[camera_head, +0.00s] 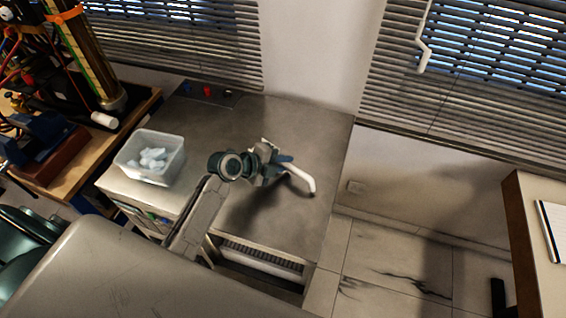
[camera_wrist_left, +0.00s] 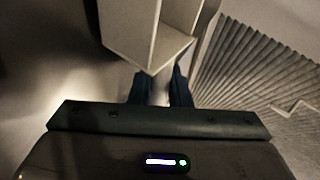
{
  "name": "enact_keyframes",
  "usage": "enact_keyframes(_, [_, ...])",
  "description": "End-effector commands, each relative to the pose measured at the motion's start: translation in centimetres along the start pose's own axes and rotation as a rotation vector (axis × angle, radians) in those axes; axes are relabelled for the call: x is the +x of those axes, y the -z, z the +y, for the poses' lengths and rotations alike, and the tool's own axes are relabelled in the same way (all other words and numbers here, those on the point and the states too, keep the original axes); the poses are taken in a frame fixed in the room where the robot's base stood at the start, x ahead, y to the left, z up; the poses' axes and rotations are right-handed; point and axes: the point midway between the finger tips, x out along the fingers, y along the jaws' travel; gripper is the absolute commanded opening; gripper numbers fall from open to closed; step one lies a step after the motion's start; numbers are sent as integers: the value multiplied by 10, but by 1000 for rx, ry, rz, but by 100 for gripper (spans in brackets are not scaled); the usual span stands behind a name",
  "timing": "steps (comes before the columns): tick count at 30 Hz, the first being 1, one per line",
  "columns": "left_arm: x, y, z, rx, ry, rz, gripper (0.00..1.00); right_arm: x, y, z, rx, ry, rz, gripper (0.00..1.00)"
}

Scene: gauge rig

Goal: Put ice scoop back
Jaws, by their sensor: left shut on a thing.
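My left gripper (camera_head: 278,166) is over the grey worktop in the head view, and it also shows at the bottom of the wrist view (camera_wrist_left: 160,92). It is shut on the ice scoop, a pale, box-like thing (camera_wrist_left: 140,35) reaching up from between the dark fingers. In the head view a white curved part of the scoop (camera_head: 302,178) sticks out right of the gripper; the rest is largely hidden by the gripper. A clear plastic bin (camera_head: 177,164) holding bluish ice pieces (camera_head: 152,158) stands on the worktop, left of the gripper. My right gripper is not in view.
The grey worktop (camera_head: 240,115) is mostly bare behind the gripper, with small red and blue knobs (camera_head: 208,91) at its back. A wooden bench with equipment (camera_head: 50,150) stands left. A white cabinet (camera_head: 540,200) stands right, across tiled floor.

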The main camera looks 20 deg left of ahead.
Motion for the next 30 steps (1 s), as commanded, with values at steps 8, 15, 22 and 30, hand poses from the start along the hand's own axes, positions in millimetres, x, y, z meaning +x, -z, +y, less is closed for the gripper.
enact_keyframes(8, [3,-1,4,1,0,0,0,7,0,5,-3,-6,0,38])
enact_keyframes(15, [3,-1,5,0,0,0,42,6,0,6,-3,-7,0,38])
enact_keyframes(22, [3,-1,7,-2,-5,1,42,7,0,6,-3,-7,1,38])
enact_keyframes(30, [-2,-2,10,-1,-8,0,42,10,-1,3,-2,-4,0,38])
